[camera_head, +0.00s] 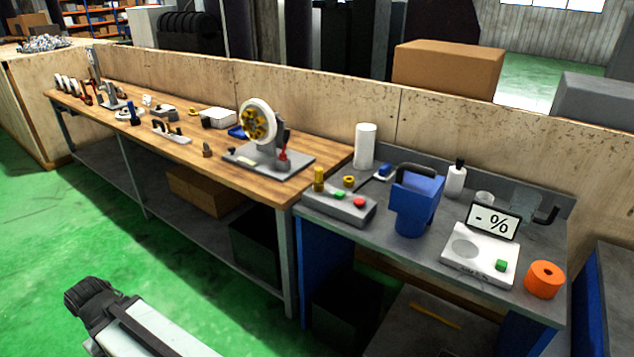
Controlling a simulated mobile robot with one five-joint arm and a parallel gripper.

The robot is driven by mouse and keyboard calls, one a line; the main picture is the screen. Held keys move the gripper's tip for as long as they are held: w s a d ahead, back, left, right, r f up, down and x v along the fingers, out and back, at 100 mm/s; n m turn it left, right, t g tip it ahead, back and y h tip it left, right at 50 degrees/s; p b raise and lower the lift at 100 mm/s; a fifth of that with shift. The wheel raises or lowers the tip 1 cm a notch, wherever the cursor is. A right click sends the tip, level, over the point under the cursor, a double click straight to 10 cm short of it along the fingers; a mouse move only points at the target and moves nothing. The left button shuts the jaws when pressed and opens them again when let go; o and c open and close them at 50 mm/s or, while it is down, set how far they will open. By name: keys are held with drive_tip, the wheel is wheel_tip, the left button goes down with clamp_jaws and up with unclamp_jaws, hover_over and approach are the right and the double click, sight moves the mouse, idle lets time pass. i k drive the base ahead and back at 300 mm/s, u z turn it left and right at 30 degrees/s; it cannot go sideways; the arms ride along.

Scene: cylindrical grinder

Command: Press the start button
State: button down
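A low grey control box (342,205) sits at the left front of the grey bench. It has a green button (340,195) and a red button (359,203) on top. A grey-white instrument (466,262) with a "- %" display (493,221) stands further right on this bench and has its own green button (501,265). I cannot read which button is marked start. The black end of my arm (90,301) is low at the left, over the green floor, well apart from both benches. No fingers can be made out there.
A blue jug (416,203) stands between the box and the instrument. A white cylinder (365,147) is behind the box, and an orange roll (544,279) is at the right. The wooden bench (325,152) carries a wheel on a stand (258,122). The green floor (40,230) in front is clear.

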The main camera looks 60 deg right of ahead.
sight(339, 195)
drive_tip(key=z, duration=0.3)
drive_tip(key=i, duration=1)
drive_tip(key=z, duration=1.1)
drive_tip(key=i, duration=0.6)
drive_tip(key=u, duration=0.4)
drive_tip(key=k, duration=0.6)
drive_tip(key=z, duration=0.25)
